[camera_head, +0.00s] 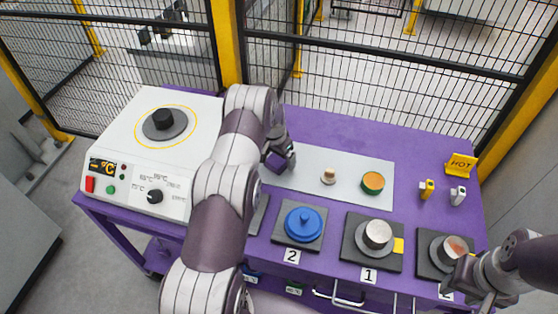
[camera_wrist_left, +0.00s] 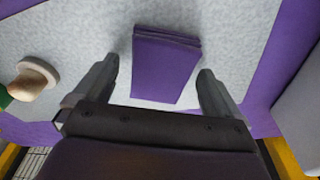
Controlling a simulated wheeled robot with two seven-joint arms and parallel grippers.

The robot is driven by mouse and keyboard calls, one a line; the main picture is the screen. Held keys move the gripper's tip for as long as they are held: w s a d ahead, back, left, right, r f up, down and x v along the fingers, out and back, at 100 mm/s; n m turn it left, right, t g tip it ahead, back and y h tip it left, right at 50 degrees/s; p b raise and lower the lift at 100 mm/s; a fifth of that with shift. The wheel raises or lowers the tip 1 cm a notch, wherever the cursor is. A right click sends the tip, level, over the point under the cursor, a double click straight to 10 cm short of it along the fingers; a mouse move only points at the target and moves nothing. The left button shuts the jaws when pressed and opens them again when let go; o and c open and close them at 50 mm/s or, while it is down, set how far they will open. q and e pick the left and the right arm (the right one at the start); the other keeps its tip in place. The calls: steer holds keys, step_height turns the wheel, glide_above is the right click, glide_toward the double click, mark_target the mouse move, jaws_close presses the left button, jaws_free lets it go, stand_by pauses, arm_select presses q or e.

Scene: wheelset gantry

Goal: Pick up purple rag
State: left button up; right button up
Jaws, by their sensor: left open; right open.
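The purple rag (camera_wrist_left: 165,62) is a folded, layered block lying on the light grey mat (camera_wrist_left: 236,30). In the left wrist view it sits between and just beyond the fingers of my left gripper (camera_wrist_left: 158,88), which is open and apart from it on both sides. In the head view the rag (camera_head: 275,161) is mostly hidden beside my left gripper (camera_head: 284,157), at the left end of the mat. My right gripper (camera_head: 470,290) is at the lower right, near the right-hand dark plate; it is open and holds nothing that I can see.
A white heater unit (camera_head: 150,186) with a dial stands left on the purple table (camera_head: 330,130). On the mat are a small wooden-topped piece (camera_head: 328,176) and an orange-topped green pot (camera_head: 373,182). A blue lid (camera_head: 304,224) and metal cups (camera_head: 378,235) stand in front.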

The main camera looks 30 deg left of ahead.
arm_select(q)
steer(key=shift+f, duration=0.2)
stand_by(0.4)
steer(key=c, duration=1.1)
steer(key=shift+r, duration=0.1)
steer(key=shift+c, duration=0.2)
steer(key=shift+r, duration=0.25)
steer(key=shift+w+r, duration=0.1)
steer(key=shift+r, duration=0.1)
step_height(320, 180, up, 3)
steer(key=shift+f+b, duration=0.1)
steer(key=shift+b, duration=0.5)
steer(key=d+r+b, duration=0.2)
steer(key=d+r, duration=0.5)
steer(key=d, duration=0.4)
steer(key=shift+d+r, duration=0.35)
